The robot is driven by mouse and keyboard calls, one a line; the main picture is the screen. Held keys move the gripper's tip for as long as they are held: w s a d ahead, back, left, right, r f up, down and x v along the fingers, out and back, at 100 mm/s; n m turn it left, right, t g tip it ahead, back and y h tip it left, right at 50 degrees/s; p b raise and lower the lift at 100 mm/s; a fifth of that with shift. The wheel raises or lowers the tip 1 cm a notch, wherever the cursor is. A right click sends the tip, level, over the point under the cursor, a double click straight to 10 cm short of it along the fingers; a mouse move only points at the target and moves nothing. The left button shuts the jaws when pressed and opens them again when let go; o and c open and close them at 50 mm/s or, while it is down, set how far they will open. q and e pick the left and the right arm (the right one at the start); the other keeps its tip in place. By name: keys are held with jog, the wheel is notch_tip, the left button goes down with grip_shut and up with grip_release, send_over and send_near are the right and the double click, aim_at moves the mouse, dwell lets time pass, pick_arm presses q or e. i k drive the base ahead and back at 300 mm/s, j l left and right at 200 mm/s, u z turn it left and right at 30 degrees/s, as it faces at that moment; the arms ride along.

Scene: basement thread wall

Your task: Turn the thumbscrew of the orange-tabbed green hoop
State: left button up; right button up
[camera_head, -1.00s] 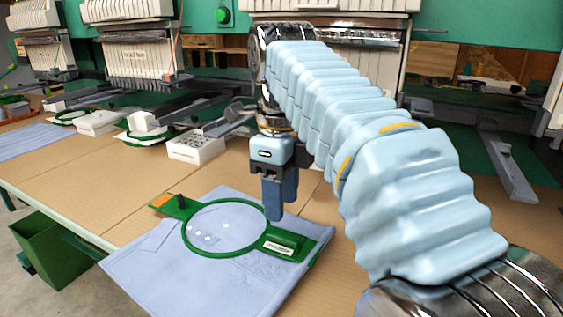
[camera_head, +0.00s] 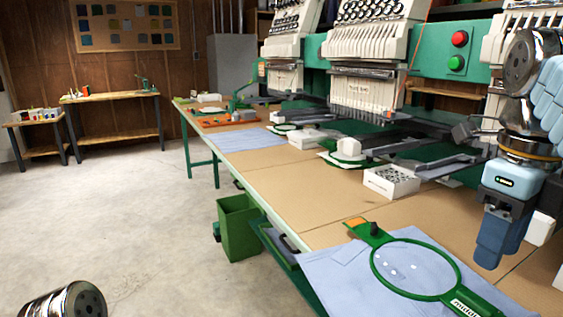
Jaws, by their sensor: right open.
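The green hoop (camera_head: 373,268) lies on light-blue cloth at the table's near edge, low in the view. Its orange tab (camera_head: 356,222) is at its far left end. A small dark knob (camera_head: 374,229), which looks like the thumbscrew, stands upright beside the tab. A white label (camera_head: 474,307) is on the hoop's near right bracket, cut by the frame's bottom. My right gripper (camera_head: 490,258) points down to the right of the hoop, apart from the knob. It is open and empty, seen nearly edge-on. My left gripper is not in view.
A white box of small parts (camera_head: 392,182) stands behind the hoop. Embroidery machines (camera_head: 370,60) line the table's back. A green bin (camera_head: 238,228) stands beside the table on the left. Bare tabletop (camera_head: 310,205) lies left of the box. Open floor (camera_head: 150,215) is at left.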

aim_at(374, 229)
jog(key=k+j, duration=0.3)
jog(key=j, duration=0.2)
jog(key=k+j, duration=0.65)
jog(key=j, duration=0.3)
